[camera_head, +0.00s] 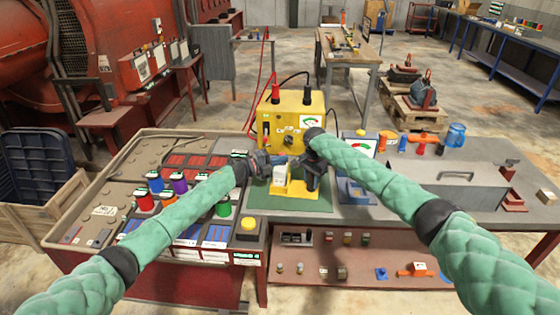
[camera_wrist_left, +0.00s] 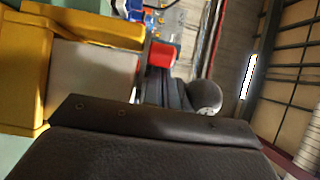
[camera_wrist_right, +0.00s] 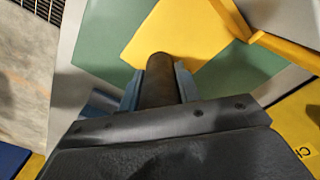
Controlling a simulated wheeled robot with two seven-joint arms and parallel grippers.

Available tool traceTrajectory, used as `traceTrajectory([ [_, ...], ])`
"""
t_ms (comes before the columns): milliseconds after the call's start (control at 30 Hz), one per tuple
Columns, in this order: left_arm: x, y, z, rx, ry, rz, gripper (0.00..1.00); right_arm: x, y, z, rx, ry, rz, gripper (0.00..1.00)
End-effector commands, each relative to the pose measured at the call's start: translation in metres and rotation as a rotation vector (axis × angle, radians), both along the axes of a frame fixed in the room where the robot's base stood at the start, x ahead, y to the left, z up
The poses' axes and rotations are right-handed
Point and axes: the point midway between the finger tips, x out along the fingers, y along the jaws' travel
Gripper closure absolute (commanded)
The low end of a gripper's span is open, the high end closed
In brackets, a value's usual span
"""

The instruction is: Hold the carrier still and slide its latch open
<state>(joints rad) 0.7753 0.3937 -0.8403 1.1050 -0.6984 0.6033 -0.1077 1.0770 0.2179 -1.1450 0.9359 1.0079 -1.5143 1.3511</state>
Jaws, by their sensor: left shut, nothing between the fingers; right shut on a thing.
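The yellow carrier (camera_head: 300,193) stands on a green mat (camera_head: 265,201) on the bench, with a pale grey block (camera_head: 281,174) in it. My right gripper (camera_head: 311,176) is shut on a dark, round handle-like bar (camera_wrist_right: 158,82) over the carrier's yellow base (camera_wrist_right: 182,32). My left gripper (camera_head: 268,164) is shut and empty, close beside the block's upper left. The left wrist view shows the carrier (camera_wrist_left: 22,65) and the pale block (camera_wrist_left: 95,75) at left. A red piece (camera_wrist_left: 161,54) shows past the left fingertips; I cannot tell if it touches them or is the latch.
A yellow meter box (camera_head: 290,125) with red and black leads stands right behind the carrier. A tray with coloured spools (camera_head: 145,202) is at left. A grey case (camera_head: 460,185) and a blue jug (camera_head: 456,136) are at right. A lower shelf (camera_head: 350,262) holds small parts.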

Motion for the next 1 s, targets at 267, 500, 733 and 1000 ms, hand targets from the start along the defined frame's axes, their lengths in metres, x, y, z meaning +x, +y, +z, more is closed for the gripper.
traceTrajectory([
  [267, 0.021, -0.002, 0.001, 0.000, -0.001, 0.002, 1.00, 0.000, 0.000, -0.001, -0.001, 0.001, 0.000, 1.00],
  [500, 0.043, -0.003, 0.001, 0.000, 0.000, 0.002, 1.00, 0.000, -0.001, -0.001, -0.002, 0.001, 0.000, 1.00],
  [733, 0.047, -0.003, 0.001, 0.000, -0.001, 0.002, 1.00, 0.000, -0.001, -0.001, -0.002, 0.001, 0.000, 1.00],
  [1000, 0.046, -0.001, 0.000, 0.000, -0.001, 0.003, 1.00, 0.000, 0.000, -0.001, -0.002, 0.001, 0.000, 1.00],
])
